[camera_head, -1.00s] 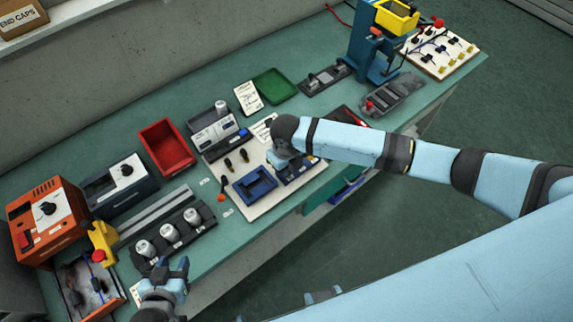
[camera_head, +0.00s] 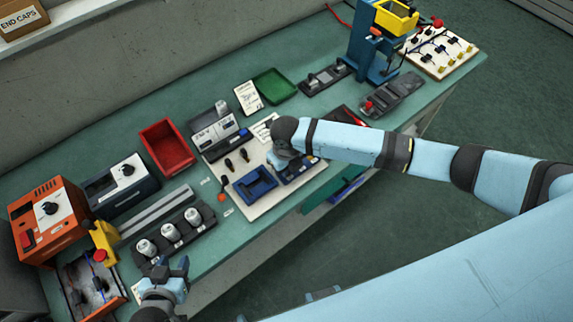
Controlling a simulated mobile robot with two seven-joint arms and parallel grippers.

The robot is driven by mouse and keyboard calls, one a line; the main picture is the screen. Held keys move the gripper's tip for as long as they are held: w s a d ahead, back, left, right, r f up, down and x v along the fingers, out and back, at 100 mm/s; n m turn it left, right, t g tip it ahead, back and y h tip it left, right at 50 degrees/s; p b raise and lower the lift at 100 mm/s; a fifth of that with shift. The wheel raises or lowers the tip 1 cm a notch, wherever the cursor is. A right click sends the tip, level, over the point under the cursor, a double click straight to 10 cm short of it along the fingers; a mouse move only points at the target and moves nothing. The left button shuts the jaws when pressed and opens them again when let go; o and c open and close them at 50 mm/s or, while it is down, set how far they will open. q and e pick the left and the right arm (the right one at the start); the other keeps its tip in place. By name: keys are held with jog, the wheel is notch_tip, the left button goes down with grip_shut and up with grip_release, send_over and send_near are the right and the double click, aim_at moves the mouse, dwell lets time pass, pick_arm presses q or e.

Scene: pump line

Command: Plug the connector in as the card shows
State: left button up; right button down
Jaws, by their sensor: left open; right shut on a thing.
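My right gripper (camera_head: 280,163) is low over the white board (camera_head: 264,206), at its right part. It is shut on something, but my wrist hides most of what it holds. Two small dark connectors (camera_head: 228,164) stand on the board left of it, apart from it. A grey device (camera_head: 212,136) with white labelled faces stands at the board's back. A white card with print (camera_head: 247,97) is behind the board, too small to read. Blue trays (camera_head: 254,185) sit at the board's front. My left gripper (camera_head: 172,268) is open and empty near the bench's front edge.
A black rack (camera_head: 180,234) with several silver cylinders lies ahead of my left gripper. A red bin (camera_head: 167,146) and a green tray (camera_head: 275,86) stand behind the board. An orange machine (camera_head: 46,212) is at far left, a blue press (camera_head: 371,52) at the back right.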

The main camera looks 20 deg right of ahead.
pick_arm(q)
jog(key=shift+r, duration=0.2)
pick_arm(e)
jog(key=shift+f, duration=0.45)
dwell(1.3)
jog(key=c, duration=1.4)
grip_release()
pick_arm(q)
jog(key=shift+r+p, duration=0.2)
jog(key=shift+p, duration=0.15)
pick_arm(e)
jog(key=shift+r, duration=0.2)
jog(key=shift+r+p, duration=1.95)
jog(key=shift+r, duration=0.1)
pick_arm(q)
notch_tip(320, 180, up, 4)
jog(key=shift+f, duration=0.1)
pick_arm(e)
jog(key=shift+o, duration=0.3)
jog(key=o, duration=0.5)
